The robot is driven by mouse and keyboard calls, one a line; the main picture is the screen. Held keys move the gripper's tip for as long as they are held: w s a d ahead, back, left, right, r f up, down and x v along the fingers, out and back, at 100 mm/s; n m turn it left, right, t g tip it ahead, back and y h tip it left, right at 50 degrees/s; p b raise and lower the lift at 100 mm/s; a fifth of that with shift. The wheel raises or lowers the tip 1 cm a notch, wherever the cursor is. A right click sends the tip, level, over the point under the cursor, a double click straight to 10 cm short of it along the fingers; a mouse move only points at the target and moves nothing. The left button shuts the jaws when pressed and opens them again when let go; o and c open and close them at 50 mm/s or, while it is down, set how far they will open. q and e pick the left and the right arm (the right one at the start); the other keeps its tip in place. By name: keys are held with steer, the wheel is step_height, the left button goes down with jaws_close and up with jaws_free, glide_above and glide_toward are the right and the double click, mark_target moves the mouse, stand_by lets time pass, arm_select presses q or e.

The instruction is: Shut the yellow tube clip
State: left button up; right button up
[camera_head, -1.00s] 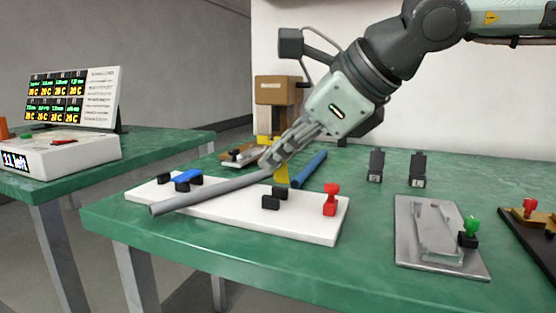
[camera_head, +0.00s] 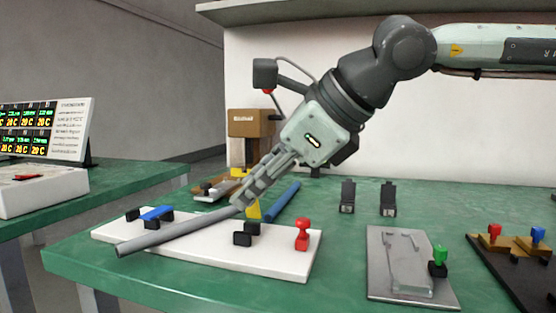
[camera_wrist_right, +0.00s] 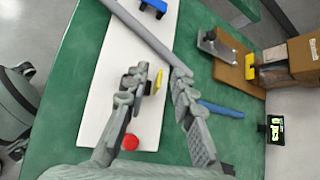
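The yellow tube clip (camera_head: 253,209) stands upright on the white board (camera_head: 272,261), partly hidden behind my right gripper and the grey tube. In the wrist view the clip (camera_wrist_right: 158,83) shows as a small yellow piece between my right fingers, close to the left one. My right gripper (camera_head: 243,200) is over the far side of the board; in the wrist view its fingers (camera_wrist_right: 160,73) are apart with a gap between them. The grey tube (camera_head: 180,232) lies slanted across the board and reaches the fingertips. Whether they touch it, I cannot tell. My left gripper is out of view.
A blue clip (camera_head: 156,213), black blocks (camera_head: 246,234) and a red toggle (camera_head: 302,234) sit on the board. A blue tube (camera_head: 284,201) lies behind. A grey plate (camera_head: 385,286) with a green-knobbed clamp (camera_head: 439,258) lies right, with bare green table between.

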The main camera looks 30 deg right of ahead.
steer(key=v, duration=1)
steer(key=shift+s+r, duration=0.2)
steer(key=shift+s, duration=0.05)
steer(key=shift+d, duration=0.1)
